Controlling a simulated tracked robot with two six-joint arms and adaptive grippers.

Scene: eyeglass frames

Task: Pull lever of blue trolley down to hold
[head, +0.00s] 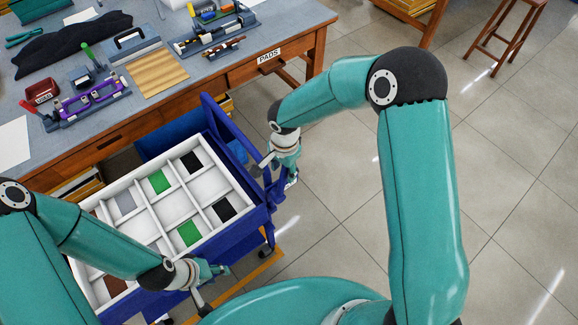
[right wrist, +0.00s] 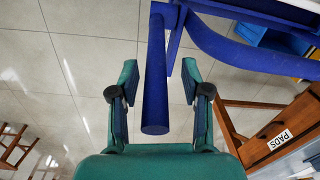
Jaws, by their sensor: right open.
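The blue trolley (head: 236,238) stands beside the workbench and carries a white divided tray (head: 222,165). Its blue frame rises at the far right corner. My right gripper (head: 288,172) is beside that corner. In the right wrist view my right gripper (right wrist: 160,68) is open, with a finger on each side of a thick blue bar (right wrist: 155,110). Gaps show between bar and fingers. I cannot tell for sure whether this bar is the lever. My left gripper (head: 210,271) is at the trolley's near edge; its fingers are too small to read.
The workbench (head: 215,85) has a drawer labelled PADS (head: 268,57) and holds tools, fixtures and a red bin (head: 42,92). The tray's compartments hold green, black, grey and brown pieces. A wooden stool (head: 507,35) stands at upper right. The tiled floor right of the trolley is clear.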

